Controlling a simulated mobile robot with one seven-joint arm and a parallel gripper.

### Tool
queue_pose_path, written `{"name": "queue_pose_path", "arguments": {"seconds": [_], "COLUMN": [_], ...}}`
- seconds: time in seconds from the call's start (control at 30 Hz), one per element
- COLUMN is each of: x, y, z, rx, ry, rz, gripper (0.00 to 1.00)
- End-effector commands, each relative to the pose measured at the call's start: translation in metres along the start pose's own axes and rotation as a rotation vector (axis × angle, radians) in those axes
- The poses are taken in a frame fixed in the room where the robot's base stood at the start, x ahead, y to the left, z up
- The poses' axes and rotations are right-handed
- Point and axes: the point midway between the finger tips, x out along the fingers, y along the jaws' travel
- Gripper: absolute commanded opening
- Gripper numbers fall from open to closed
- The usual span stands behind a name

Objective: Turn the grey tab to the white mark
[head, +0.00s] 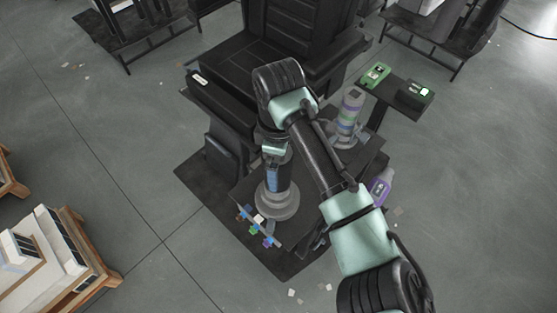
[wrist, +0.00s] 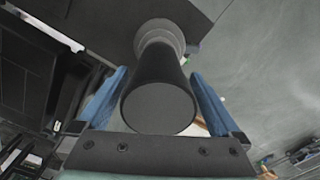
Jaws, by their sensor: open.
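A dark upright column (head: 283,178) with a stepped grey round base (head: 278,206) stands on the black platform. In the wrist view the black column (wrist: 158,106) points its flat round end at the camera, with its grey base (wrist: 160,35) beyond. My gripper (wrist: 158,78) is open, with one blue finger on each side of the column. I cannot tell whether the fingers touch it. In the head view my gripper (head: 272,178) is at the column, partly hidden by my arm. A small white piece (head: 259,218) lies by the base among coloured ones. I cannot make out the grey tab.
A second column (head: 347,115) with grey and purple bands stands behind my arm. A purple device (head: 381,190) is at the right edge. A side shelf holds a green box (head: 376,73) and a black device (head: 413,94). Floor to the left is mostly clear.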

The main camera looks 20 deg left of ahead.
Motion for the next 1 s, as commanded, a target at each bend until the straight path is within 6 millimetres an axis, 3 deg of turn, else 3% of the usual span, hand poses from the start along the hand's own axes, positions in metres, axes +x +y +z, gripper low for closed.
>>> {"name": "queue_pose_path", "arguments": {"seconds": [0.4,0.9,1.0], "x": [0.0102,0.0096,0.0096], "y": [0.0001,0.0,0.0], "z": [0.0002,-0.0001,-0.0001], "rx": [0.0,-0.001,-0.001], "ry": [0.0,0.0,0.0], "rz": [0.002,0.001,0.001], "gripper": [1.0,0.12,0.0]}}
